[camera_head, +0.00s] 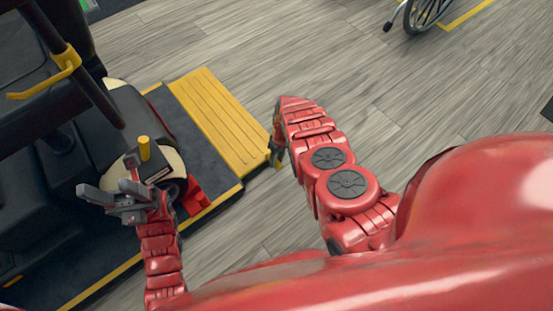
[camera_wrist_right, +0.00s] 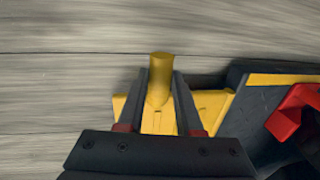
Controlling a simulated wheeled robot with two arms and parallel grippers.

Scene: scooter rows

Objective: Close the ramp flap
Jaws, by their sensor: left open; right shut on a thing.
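The ramp flap (camera_head: 215,115) is a ribbed yellow panel along the edge of a dark platform (camera_head: 195,130) in the head view. It reaches outward over the wood floor; its exact tilt is hard to tell. My right gripper (camera_head: 276,152) is at the flap's near outer corner. In the right wrist view its fingers (camera_wrist_right: 160,105) are shut on an upright yellow round handle (camera_wrist_right: 160,70), with part of the flap (camera_wrist_right: 210,103) behind them. My left gripper (camera_head: 106,194) is open and empty above the platform, left of the flap.
A black vehicle with a yellow bar (camera_head: 50,75) stands at the left. A yellow peg (camera_head: 145,148) on a dark box is close to my left gripper. A red part (camera_head: 197,197) sits near the platform's edge. A wheelchair wheel (camera_head: 425,12) is at the top; floor between is clear.

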